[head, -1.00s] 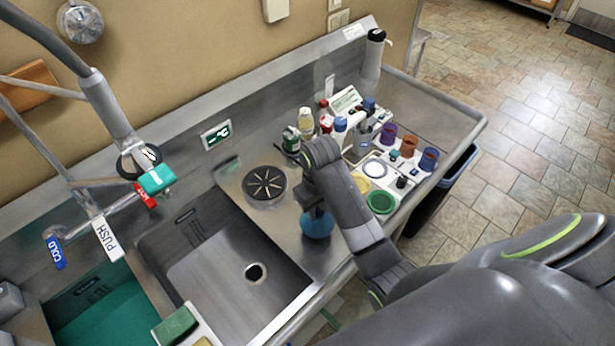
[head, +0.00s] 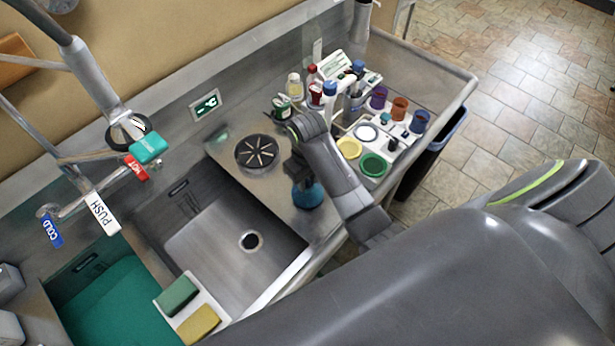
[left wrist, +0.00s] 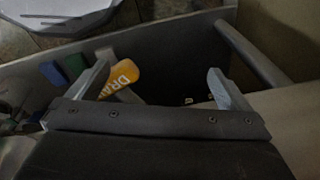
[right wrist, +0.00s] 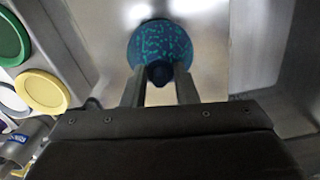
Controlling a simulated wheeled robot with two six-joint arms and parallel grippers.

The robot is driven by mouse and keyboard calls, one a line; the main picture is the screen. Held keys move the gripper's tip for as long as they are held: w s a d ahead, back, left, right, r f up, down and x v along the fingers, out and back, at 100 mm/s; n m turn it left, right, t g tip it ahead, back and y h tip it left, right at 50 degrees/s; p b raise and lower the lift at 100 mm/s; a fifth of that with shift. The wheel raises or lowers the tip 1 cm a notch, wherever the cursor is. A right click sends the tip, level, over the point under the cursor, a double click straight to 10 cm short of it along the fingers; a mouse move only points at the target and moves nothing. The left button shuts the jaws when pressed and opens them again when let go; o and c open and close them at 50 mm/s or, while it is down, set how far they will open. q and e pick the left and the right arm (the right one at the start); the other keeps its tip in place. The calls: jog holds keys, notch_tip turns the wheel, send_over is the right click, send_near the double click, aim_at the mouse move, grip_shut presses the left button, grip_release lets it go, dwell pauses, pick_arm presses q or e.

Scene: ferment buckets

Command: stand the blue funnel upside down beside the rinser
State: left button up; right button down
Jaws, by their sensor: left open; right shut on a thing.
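The blue funnel (head: 308,196) is wide end down at the bare steel counter, to the right of and nearer than the round black rinser (head: 257,153). I cannot tell whether its rim touches the steel. My right gripper (head: 300,174) is above it. In the right wrist view the fingers (right wrist: 158,78) are shut on the narrow dark stem, and the round blue body (right wrist: 160,43) shows beyond them. The rinser does not show clearly there. My left gripper (left wrist: 160,66) is open and empty in the left wrist view; it is outside the head view.
The sink basin (head: 215,235) lies left of the funnel. A green sponge (head: 177,297) and a yellow one (head: 199,324) lie at its front left. Several bottles, coloured cups and a green lid ring (head: 373,166) stand close right of my right arm. A faucet (head: 95,75) hangs at left.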

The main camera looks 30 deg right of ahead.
jog(key=shift+w, duration=0.15)
pick_arm(q)
jog(key=shift+s+d, duration=0.1)
jog(key=shift+s, duration=0.7)
pick_arm(e)
jog(key=shift+f, duration=0.1)
pick_arm(q)
jog(key=shift+f, duration=0.1)
pick_arm(e)
jog(key=shift+f, duration=0.35)
pick_arm(q)
jog(key=shift+w, duration=0.1)
pick_arm(e)
grip_release()
jog(key=shift+r, duration=0.1)
dwell(0.4)
jog(key=shift+r, duration=0.9)
jog(key=shift+r, duration=0.1)
jog(key=shift+r, duration=0.9)
